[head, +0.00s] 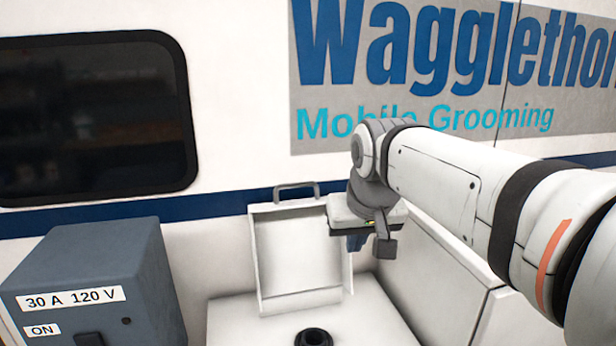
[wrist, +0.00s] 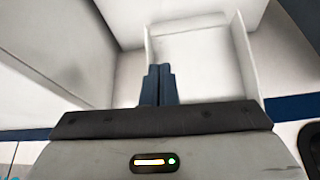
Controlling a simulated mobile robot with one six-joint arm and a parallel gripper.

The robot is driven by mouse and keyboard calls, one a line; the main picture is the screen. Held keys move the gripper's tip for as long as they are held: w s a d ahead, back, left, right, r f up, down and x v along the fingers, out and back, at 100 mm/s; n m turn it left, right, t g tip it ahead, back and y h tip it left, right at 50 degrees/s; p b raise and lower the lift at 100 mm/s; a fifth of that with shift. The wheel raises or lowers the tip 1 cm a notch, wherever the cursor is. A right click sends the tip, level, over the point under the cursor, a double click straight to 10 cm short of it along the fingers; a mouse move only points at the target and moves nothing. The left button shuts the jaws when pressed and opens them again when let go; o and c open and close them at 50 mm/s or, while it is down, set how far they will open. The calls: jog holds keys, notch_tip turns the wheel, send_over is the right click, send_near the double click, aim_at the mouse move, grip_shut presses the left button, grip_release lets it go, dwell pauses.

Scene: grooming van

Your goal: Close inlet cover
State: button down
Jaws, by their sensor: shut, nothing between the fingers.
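The white inlet cover (head: 300,246) stands open, raised against the van wall, with a grey handle (head: 297,188) along its top edge. It also shows in the wrist view (wrist: 195,62) as a shallow tray shape with side walls. A black round fitting (head: 313,337), apparently the inlet, sits in the white surface below and in front of it, cut by the picture's bottom edge. My gripper (head: 356,243) is in front of the cover's right edge in the head view. Its blue fingers (wrist: 158,84) are together and empty. Whether they touch the cover cannot be told.
A blue-grey power box (head: 95,275) labelled "30 A 120 V" and "ON" stands at the left. A white cabinet-like body (head: 440,275) is on the right, under my arm. The van wall with a dark window (head: 95,118) is behind. Space between box and cover looks clear.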

jog(key=w+a+r+n+t+y+b, duration=0.1)
jog(key=w+a+r, duration=0.2)
jog(key=w+r, duration=0.35)
jog(key=w+a+r+t, duration=0.1)
jog(key=w+a+r, duration=0.2)
jog(key=w+r, duration=0.35)
jog(key=x, duration=1)
jog(key=shift+d+p, duration=0.1)
jog(key=shift+p, duration=0.3)
